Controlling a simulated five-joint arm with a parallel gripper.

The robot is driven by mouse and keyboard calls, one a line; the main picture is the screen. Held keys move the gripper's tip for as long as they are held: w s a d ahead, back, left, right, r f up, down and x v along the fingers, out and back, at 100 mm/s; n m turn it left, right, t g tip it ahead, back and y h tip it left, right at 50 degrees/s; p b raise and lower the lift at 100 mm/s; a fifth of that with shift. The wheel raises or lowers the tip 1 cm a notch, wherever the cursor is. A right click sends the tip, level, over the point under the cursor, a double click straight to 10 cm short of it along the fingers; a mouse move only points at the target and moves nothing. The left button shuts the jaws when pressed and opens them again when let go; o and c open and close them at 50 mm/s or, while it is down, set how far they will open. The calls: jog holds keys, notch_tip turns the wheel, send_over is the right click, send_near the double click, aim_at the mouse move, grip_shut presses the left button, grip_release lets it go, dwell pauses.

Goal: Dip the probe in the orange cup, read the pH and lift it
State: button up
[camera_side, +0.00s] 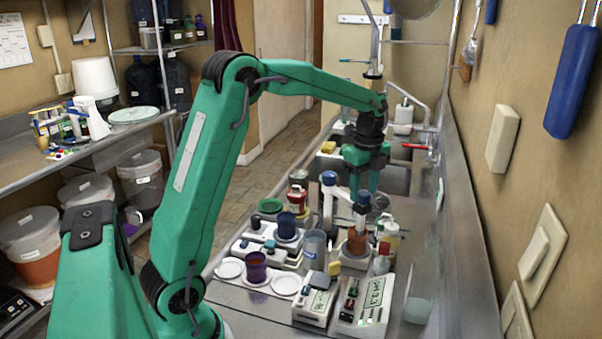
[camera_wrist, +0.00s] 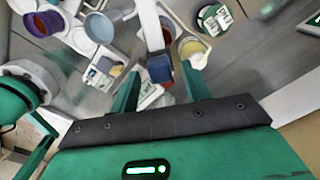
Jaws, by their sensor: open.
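The orange cup (camera_side: 357,243) stands on a white base at the middle right of the bench in the side view. Part of it shows in the wrist view (camera_wrist: 168,33), beside a white bar. A blue-capped piece (camera_side: 361,203), which looks like the probe's head, is above the cup at the end of a white stand arm. In the wrist view the blue cap (camera_wrist: 159,68) appears between my fingers. My gripper (camera_side: 365,190) is open, pointing down just above the cap. I cannot tell whether the fingers touch it. The probe's lower tip is hard to make out.
A white stand with a blue top (camera_side: 329,178) rises just left of the cup. White meter boxes (camera_side: 313,303) are in front. A purple cup (camera_side: 256,267) and white saucers (camera_side: 284,284) lie to the left. Bottles stand right of the cup, near the wall.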

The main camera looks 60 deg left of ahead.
jog(key=shift+f, duration=0.5)
grip_shut()
jog(key=shift+r, duration=3.1)
jog(key=shift+c, duration=1.4)
grip_release()
jog(key=shift+r, duration=0.1)
jog(key=shift+o, duration=1.4)
